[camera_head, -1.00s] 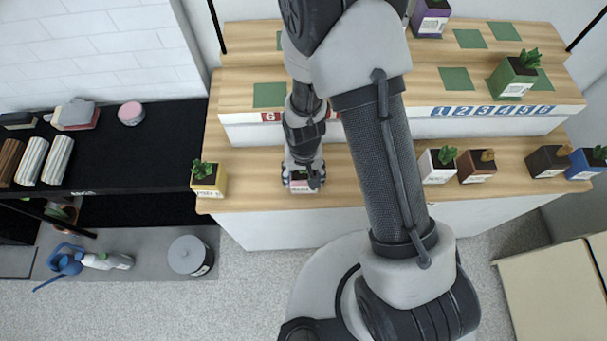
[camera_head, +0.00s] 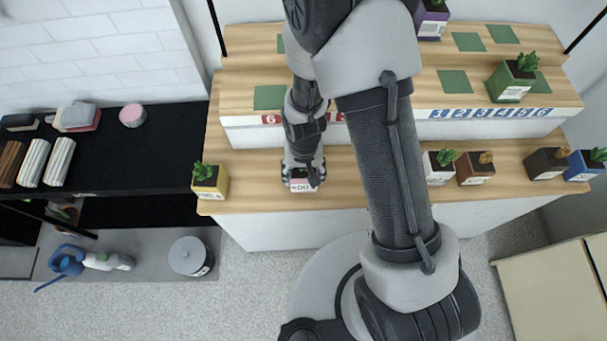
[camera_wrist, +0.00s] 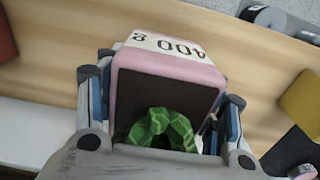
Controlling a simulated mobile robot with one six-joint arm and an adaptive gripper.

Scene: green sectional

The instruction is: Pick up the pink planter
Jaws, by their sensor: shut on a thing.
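The pink planter (camera_wrist: 168,67) fills the middle of the wrist view, with dark soil, a green plant and a white label on its side. My gripper (camera_wrist: 165,110) has a finger on each side of the planter and is shut on it. In the head view the pink planter (camera_head: 303,186) is small, at the front edge of the lower wooden shelf, with my gripper (camera_head: 303,175) around it. My arm hides part of it there. I cannot tell whether it touches the shelf.
A yellow planter (camera_head: 210,181) stands to the left on the lower shelf (camera_head: 250,190). White (camera_head: 438,166), brown (camera_head: 474,168), dark (camera_head: 546,163) and blue (camera_head: 586,164) planters stand to the right. The upper step holds a green planter (camera_head: 512,80) and green squares (camera_head: 454,80).

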